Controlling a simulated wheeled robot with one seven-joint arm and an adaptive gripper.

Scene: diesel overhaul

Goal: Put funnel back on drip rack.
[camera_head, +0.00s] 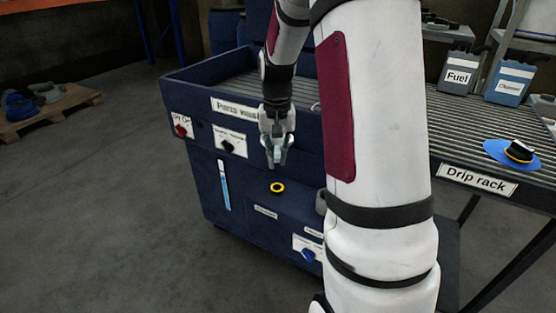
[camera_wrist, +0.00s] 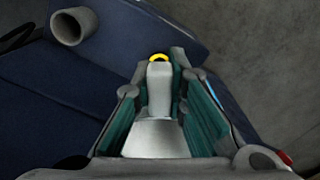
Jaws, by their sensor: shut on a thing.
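My gripper (camera_head: 276,160) points down in front of the blue parts washer. In the wrist view its fingers (camera_wrist: 160,95) are shut on a grey funnel (camera_wrist: 155,138), which has a wide cone and a narrow neck. In the head view the funnel is too small and covered by the fingers to make out clearly. The drip rack (camera_head: 477,180) is a dark slatted table at the right, with its name on the front edge. My gripper is well left of it, with my own arm between them in the picture.
The parts washer (camera_head: 215,105) has a raised rim, knobs and a yellow ring (camera_head: 277,188) on its lower ledge. On the rack are a blue disc (camera_head: 496,153) with a yellow-and-black piece and several containers, including a Fuel can (camera_head: 457,75). Some slats between them are bare.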

